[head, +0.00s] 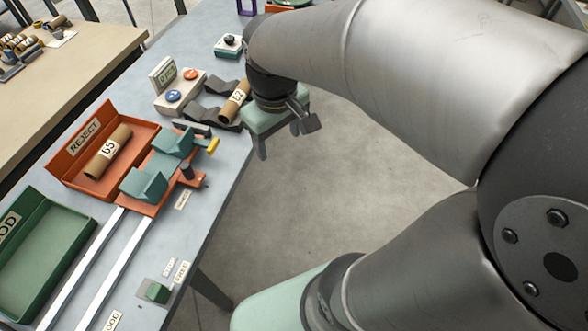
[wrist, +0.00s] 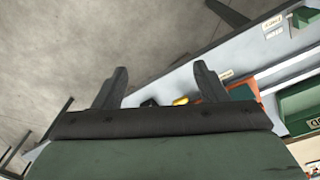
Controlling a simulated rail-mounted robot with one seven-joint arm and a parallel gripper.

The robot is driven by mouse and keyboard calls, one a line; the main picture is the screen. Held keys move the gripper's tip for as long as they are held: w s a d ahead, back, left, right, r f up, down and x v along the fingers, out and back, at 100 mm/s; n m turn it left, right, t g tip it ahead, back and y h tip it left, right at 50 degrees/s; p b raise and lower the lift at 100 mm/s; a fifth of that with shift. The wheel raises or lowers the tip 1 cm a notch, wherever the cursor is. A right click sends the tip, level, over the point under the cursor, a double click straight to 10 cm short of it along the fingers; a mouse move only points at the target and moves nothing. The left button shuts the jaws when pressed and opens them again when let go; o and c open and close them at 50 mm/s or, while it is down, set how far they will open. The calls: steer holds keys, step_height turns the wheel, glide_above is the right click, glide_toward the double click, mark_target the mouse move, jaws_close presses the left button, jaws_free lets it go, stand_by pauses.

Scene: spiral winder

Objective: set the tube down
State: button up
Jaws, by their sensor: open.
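A brown cardboard tube with a white label reading about 62 (head: 236,101) lies across dark grey V-shaped supports (head: 196,112) at the table's right side. Another brown tube labelled 65 (head: 108,151) lies tilted in the orange REJECT tray (head: 66,170). My gripper (head: 280,146) is just right of the first tube, past the table's edge and over the floor. It is open and empty; the wrist view shows its two fingers (wrist: 159,78) well apart with only floor and table edge between them. My wrist hides part of the area beyond that tube.
A teal cradle on an orange carriage (head: 150,180) sits on white rails beside the REJECT tray. A green GOOD tray (head: 50,255) is at lower left.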

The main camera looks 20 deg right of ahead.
steer(key=s+f+m, duration=0.3)
steer(key=s+f, duration=0.1)
steer(key=s, duration=0.3)
steer(key=shift+s+d+m, duration=0.15)
steer(key=shift+s+m, duration=0.15)
steer(key=shift+s, duration=0.1)
